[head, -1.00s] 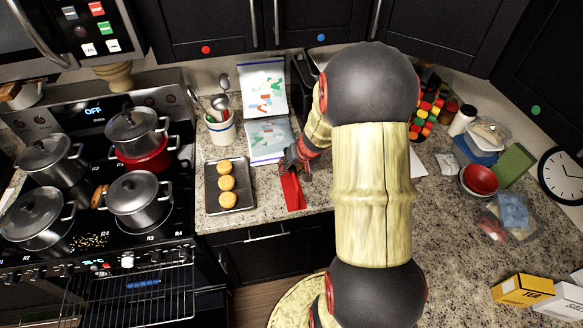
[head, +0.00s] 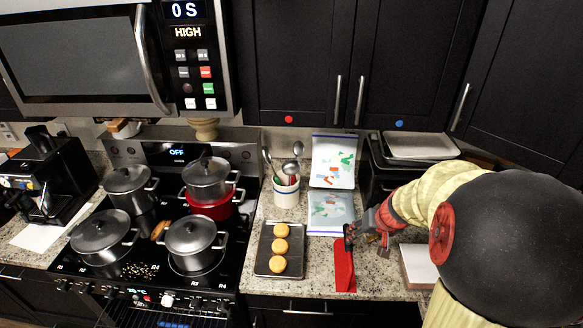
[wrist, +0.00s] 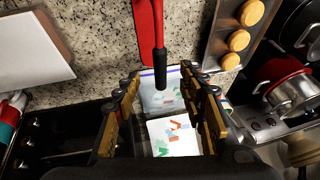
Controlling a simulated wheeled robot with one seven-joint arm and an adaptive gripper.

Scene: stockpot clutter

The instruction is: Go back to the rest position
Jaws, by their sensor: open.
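My gripper (head: 366,234) is above the counter near the handle end of a red spatula-like tool (head: 344,266). In the wrist view my gripper (wrist: 163,92) has its fingers spread wide, with nothing clamped between them. The red tool also shows in the wrist view (wrist: 147,22), its dark handle pointing toward the space between the fingertips. The tool lies on the counter. I cannot tell the exact gap between handle and fingers. My arm reaches in from the right of the head view and hides part of the counter.
A tray with three yellow rounds (head: 261,262) lies left of the tool. Printed bags (head: 332,212) and a utensil crock (head: 286,192) stand behind. The stove (head: 150,290) holds several pots. A black appliance (head: 405,160) and a white-topped block (head: 418,262) are near my arm.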

